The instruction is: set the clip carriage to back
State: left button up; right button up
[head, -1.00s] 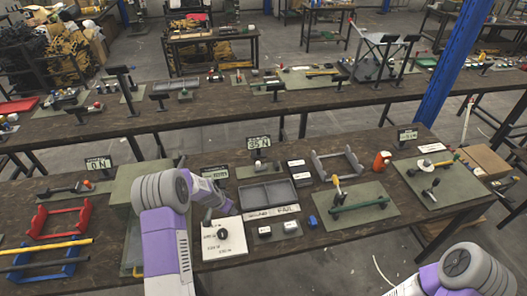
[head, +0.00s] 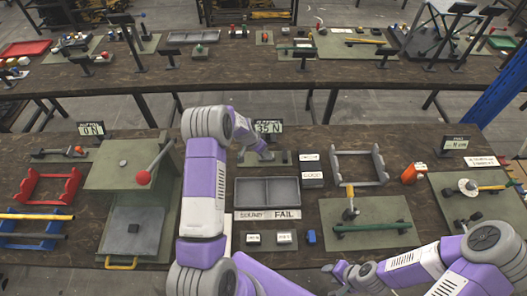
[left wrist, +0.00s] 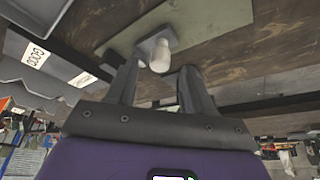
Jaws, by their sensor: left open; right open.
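A small fixture with a green plate (head: 279,158) lies below the 35 N display in the head view. In the left wrist view a grey block with a rounded white knob (left wrist: 160,57) stands on its green plate (left wrist: 220,25); I take this for the clip carriage. My left gripper (head: 264,153) reaches over this fixture and hides much of it. In the left wrist view its open fingers (left wrist: 158,78) are on both sides of the knob; contact is not clear. My right gripper (head: 340,272) is open and empty near the front edge, away from the fixture.
A press with a red-knobbed lever (head: 144,178) stands left of my left arm. The 35 N display (head: 268,127) is just behind.

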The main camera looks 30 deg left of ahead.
pick_arm(q)
jog(key=shift+b+x, duration=0.4)
jog(key=shift+x, duration=1.2)
jog(key=shift+w+r, duration=0.1)
grip_shut()
